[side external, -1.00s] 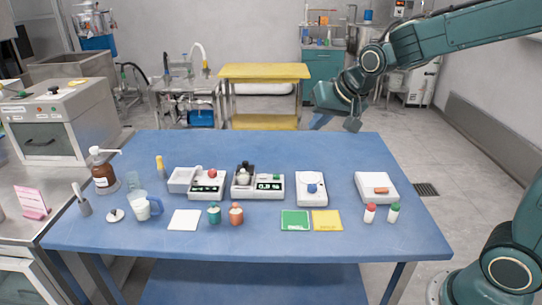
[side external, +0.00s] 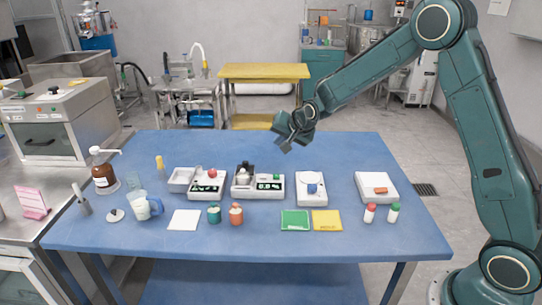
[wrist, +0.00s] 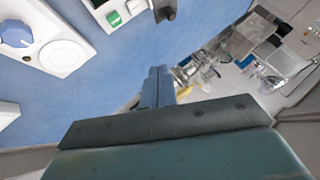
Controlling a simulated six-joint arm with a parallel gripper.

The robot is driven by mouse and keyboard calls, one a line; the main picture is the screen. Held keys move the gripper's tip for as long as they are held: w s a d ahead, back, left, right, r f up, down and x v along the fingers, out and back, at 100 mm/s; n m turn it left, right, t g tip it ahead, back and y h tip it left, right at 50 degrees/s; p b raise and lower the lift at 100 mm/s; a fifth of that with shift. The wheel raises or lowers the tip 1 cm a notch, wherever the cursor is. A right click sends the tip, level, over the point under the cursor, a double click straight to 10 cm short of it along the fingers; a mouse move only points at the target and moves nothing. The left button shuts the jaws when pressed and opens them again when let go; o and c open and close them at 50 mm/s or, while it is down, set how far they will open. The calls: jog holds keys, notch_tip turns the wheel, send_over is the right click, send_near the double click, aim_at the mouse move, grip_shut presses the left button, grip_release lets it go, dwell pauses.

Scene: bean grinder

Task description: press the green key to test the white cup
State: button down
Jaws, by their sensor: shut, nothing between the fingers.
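A green key (side external: 276,177) sits on the right part of a white unit (side external: 258,194) at mid-table, behind a small display. In the wrist view the green key (wrist: 112,15) is near the top edge. A small pale rounded thing (side external: 243,178) is in the unit's left part by a black piece; I cannot tell if it is the white cup. My gripper (side external: 286,148) is shut and empty, in the air above the table's far side, apart from the unit. The wrist view shows its fingers (wrist: 156,82) together.
A similar unit with a red key (side external: 212,173) stands to the left. A white device with a blue knob (side external: 312,189) and a white scale (side external: 376,195) stand to the right. Small jars, cards and bottles line the front. The table's far strip is clear.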

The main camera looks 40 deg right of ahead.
aim_at(278, 177)
jog(key=shift+x, duration=1.05)
jog(key=shift+s+d+f, duration=0.15)
jog(key=shift+s, duration=0.05)
jog(key=shift+f, duration=4.3)
jog(key=shift+f, duration=0.9)
jog(key=shift+r, duration=0.9)
jog(key=shift+r, duration=0.1)
jog(key=shift+r, duration=2.4)
